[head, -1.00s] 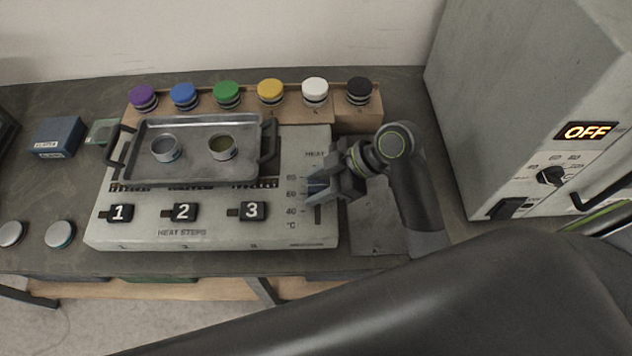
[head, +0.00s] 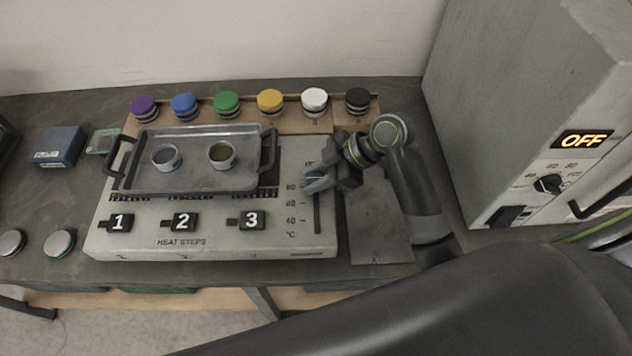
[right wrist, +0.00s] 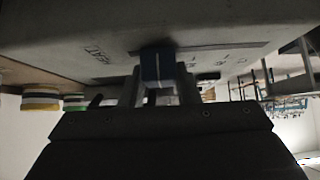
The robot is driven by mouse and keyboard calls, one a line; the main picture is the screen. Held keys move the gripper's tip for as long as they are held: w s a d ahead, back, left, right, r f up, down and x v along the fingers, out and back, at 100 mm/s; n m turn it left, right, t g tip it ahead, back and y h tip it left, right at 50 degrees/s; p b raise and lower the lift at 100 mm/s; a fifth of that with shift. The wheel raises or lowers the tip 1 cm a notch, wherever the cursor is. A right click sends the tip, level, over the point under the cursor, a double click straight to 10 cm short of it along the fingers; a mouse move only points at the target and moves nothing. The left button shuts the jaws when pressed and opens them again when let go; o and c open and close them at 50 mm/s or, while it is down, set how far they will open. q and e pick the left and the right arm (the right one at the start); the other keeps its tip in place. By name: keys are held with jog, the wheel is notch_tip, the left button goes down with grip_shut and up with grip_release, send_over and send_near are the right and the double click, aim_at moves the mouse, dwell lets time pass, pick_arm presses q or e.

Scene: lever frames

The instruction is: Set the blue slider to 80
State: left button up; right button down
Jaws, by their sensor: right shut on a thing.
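The blue slider (right wrist: 157,68) shows in the right wrist view between my right gripper's fingers. In the head view my right gripper (head: 318,181) hides most of it. That gripper is shut on the slider, at the upper part of the slot, around the 80 mark. The exact setting cannot be read. The slot (head: 317,215) runs down the right side of the grey heat panel (head: 140,240), beside a scale with 40, 60 and 80 marks. My left gripper is not in view.
A metal tray (head: 190,185) with two small round tins lies on the panel, left of my right gripper. Several colored-lid jars (head: 227,103) stand in a row behind. A grey oven-like box (head: 530,110) reading OFF stands at the right. Numbered switches (head: 181,222) line the panel's front.

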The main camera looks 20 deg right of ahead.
jog(key=shift+w+r, duration=0.1)
jog(key=c, duration=1.3)
grip_release()
jog(key=shift+o, duration=1.1)
jog(key=shift+w, duration=0.15)
jog(key=shift+d+r+p, duration=0.3)
jog(key=shift+p, duration=0.15)
jog(key=p+v, duration=0.8)
jog(key=v, duration=0.3)
jog(key=shift+s+d+f, duration=0.1)
jog(key=shift+s, duration=0.1)
